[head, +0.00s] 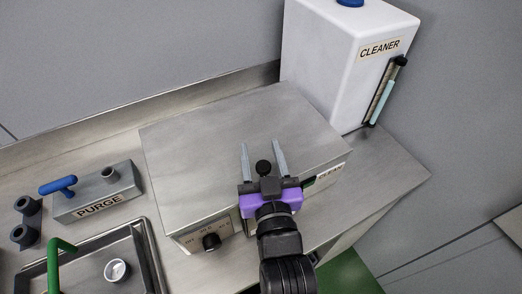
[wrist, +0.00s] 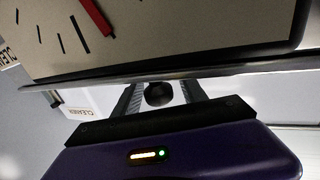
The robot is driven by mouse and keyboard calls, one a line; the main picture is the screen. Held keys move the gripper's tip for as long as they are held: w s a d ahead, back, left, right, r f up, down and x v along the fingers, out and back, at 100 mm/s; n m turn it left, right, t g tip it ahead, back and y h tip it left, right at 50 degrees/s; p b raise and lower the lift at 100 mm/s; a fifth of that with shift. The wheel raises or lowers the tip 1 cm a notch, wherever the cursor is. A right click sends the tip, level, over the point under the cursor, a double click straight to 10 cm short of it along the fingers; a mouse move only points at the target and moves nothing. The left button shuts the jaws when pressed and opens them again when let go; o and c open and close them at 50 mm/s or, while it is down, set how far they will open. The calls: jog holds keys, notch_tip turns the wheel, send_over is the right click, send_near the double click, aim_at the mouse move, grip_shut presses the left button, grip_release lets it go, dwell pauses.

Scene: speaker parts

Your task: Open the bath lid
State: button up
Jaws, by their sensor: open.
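The bath is a stainless-steel box with a flat closed lid (head: 215,125) in the middle of the head view. My gripper (head: 260,144), with a purple body and two grey fingers, is over the lid's front part. A round black knob (head: 264,167) lies between the open fingers, nearer the palm than the tips. In the wrist view the knob (wrist: 158,94) also shows between the fingers (wrist: 161,86), with gaps on both sides. I cannot tell exactly how the knob joins the lid. My gripper hides part of the box front.
A white CLEANER tank (head: 340,65) with a sight tube stands behind right. A PURGE block (head: 97,192) with a blue handle, a green handle (head: 53,262) and a steel basin (head: 148,262) are left. A black dial knob (head: 211,242) is on the box front. The wrist view shows a red-needle gauge (wrist: 190,35).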

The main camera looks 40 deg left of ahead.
grip_shut()
dwell(1.4)
